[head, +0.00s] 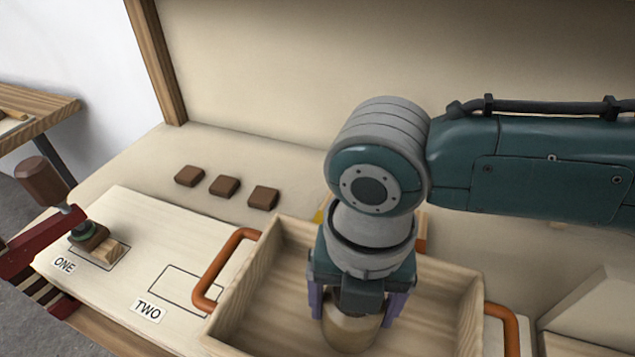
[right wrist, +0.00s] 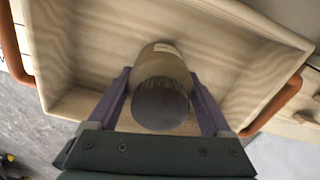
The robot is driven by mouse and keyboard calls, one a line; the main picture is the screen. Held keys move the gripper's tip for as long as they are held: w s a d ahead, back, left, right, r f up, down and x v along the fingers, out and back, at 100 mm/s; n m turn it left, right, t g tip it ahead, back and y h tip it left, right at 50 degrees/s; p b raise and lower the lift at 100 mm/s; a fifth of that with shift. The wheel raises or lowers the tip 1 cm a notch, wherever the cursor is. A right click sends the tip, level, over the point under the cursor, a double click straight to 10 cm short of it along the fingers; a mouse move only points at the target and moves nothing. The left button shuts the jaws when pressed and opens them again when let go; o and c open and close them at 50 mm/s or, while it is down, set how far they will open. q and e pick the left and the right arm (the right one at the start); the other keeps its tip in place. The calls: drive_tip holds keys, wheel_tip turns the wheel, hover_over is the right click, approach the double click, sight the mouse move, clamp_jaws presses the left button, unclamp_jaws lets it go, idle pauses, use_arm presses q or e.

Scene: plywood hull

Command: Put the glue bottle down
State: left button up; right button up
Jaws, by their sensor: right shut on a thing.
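My right gripper (head: 357,303) comes down from above over the wooden tray (head: 262,262) with orange handles. Its two purple fingers are shut on the glue bottle (head: 350,332), a beige cylinder seen mostly from above. In the right wrist view the fingers of my right gripper (right wrist: 160,105) grip both sides of the bottle (right wrist: 162,72), with its dark round end (right wrist: 160,104) towards the camera. The bottle is within the tray's outline. I cannot tell whether it touches the tray floor. My left gripper is not in view.
A pale board (head: 140,260) with outlines labelled ONE and TWO lies left of the tray; the TWO outline is empty. A red clamp (head: 35,250) with a wooden handle stands by a small wood block (head: 108,251). Three brown blocks (head: 224,187) lie behind the board.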

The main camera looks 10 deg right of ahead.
drive_tip(key=shift+f, duration=0.2)
drive_tip(key=o, duration=1.6)
drive_tip(key=shift+r, duration=0.1)
drive_tip(key=shift+c, duration=0.2)
drive_tip(key=shift+r, duration=0.1)
